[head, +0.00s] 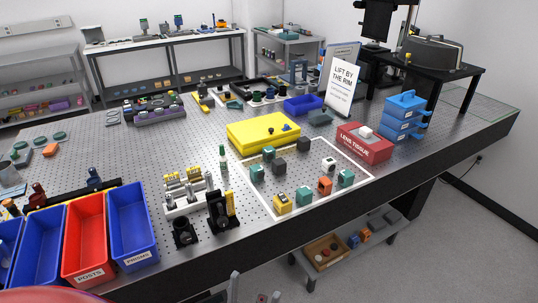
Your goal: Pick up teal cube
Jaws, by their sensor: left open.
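Several teal cubes stand inside a white-outlined rectangle (366,183) on the perforated metal table. One teal cube (304,196) is near the front edge, one teal cube (346,178) is at the right, one teal cube (257,172) is at the left, and another teal cube (268,153) is at the back left. My left gripper (255,292) shows only as grey fingertips at the bottom edge. It is open, in front of the table and well apart from the cubes. My right gripper is not in view.
Among the teal cubes stand a yellow cube (282,204), an orange cube (325,185) and dark cubes (279,168). Black mounts (221,211) and bins (132,239) stand left.

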